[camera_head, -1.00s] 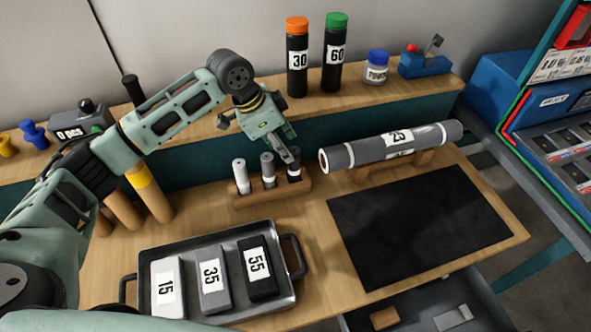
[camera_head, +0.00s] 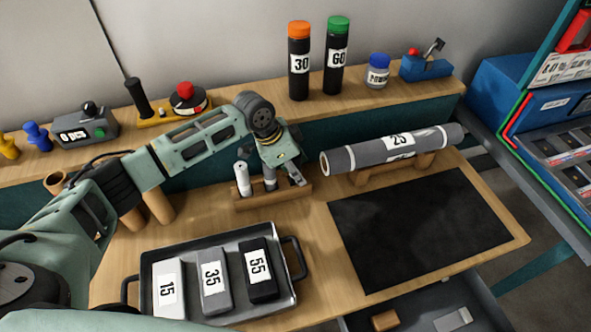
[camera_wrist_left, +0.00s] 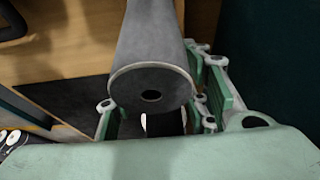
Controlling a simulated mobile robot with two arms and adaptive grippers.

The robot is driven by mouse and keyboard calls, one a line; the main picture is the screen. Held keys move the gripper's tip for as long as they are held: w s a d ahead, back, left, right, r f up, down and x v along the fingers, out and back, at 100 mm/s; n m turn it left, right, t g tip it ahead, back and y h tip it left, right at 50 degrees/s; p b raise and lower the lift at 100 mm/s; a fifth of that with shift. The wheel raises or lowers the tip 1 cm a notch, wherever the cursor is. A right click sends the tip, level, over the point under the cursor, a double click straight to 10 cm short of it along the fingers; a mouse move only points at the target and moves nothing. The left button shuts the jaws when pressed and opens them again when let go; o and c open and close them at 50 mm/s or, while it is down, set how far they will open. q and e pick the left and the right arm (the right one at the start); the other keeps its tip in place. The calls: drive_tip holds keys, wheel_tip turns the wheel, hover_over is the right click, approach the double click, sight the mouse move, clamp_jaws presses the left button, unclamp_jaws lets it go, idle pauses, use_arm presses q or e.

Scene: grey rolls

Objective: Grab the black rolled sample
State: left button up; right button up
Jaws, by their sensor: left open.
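A wooden stand (camera_head: 247,203) on the bench holds small upright rolls: a white one (camera_head: 242,180) at left and a grey one (camera_head: 270,182) partly behind my gripper. The black roll's place at the right end is covered by my left gripper (camera_head: 296,180) in the head view. In the left wrist view, the grey roll (camera_wrist_left: 150,78) looms large, its holed end towards the camera. Beyond it, a dark roll with a white patch (camera_wrist_left: 166,124), apparently the black one, shows between the open fingers of my left gripper (camera_wrist_left: 160,118). Contact cannot be seen. My right gripper is out of view.
A large grey roll (camera_head: 355,157) lies on a wooden cradle close right of the gripper. A tray (camera_head: 215,321) with numbered blocks stands in front. A black mat (camera_head: 420,230) lies clear at right. Bottles and jars stand on the raised back shelf (camera_head: 225,118).

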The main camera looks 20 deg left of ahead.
use_arm(q)
drive_tip(key=shift+c, duration=0.5)
clamp_jaws()
